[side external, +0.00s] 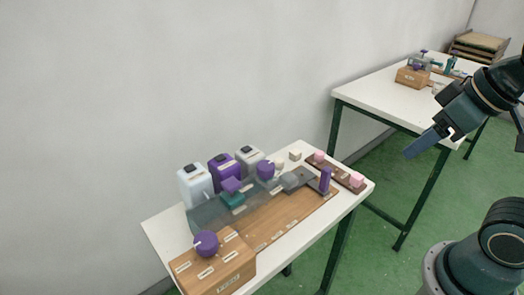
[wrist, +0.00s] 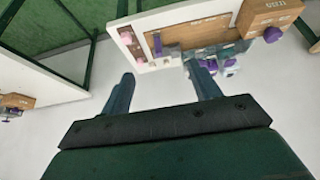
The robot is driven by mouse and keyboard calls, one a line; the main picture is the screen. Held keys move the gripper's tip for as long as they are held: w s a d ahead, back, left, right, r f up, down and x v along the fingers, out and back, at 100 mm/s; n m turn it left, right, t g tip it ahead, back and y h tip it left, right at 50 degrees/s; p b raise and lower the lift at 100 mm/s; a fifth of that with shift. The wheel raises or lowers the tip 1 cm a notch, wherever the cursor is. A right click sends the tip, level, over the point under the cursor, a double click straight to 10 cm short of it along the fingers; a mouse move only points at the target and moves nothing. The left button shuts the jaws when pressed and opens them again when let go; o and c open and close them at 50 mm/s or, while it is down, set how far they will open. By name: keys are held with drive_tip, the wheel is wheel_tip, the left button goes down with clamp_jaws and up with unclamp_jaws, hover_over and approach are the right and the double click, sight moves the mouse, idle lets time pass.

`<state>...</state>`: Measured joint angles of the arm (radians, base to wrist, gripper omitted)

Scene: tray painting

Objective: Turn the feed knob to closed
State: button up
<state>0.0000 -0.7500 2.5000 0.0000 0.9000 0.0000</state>
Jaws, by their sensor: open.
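A wooden box (side external: 244,262) stands at the near left end of the white table, with a label on its front too small to read for certain. A round purple knob (side external: 206,243) sits on top of it, its white pointer mark toward the left; small pale labels around it are unreadable. In the wrist view the knob (wrist: 272,34) and the box (wrist: 262,14) show at the top right, upside down. My gripper (side external: 424,144) is high at the right, far from the knob. In the wrist view its two fingers (wrist: 165,86) are spread apart with nothing between them.
A wooden board (side external: 290,214) on the white table (side external: 320,228) carries a second purple knob (side external: 265,168), a purple upright piece (side external: 325,180) and grey translucent parts. Several bottles, including a purple one (side external: 224,172), stand behind. Pink blocks (side external: 357,180) lie right. Another table (side external: 385,100) stands farther back.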

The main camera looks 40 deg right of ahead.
drive_tip(key=w+a+r+m+g, duration=0.2)
drive_tip(key=w+a+r, duration=0.2)
drive_tip(key=w+a, duration=0.3)
drive_tip(key=m+g, duration=0.4)
drive_tip(key=m, duration=0.3)
hover_over(205, 239)
wheel_tip(205, 239, down, 7)
drive_tip(key=shift+f, duration=0.1)
wheel_tip(205, 239, down, 14)
drive_tip(key=shift+r, duration=0.1)
drive_tip(key=shift+c, duration=0.2)
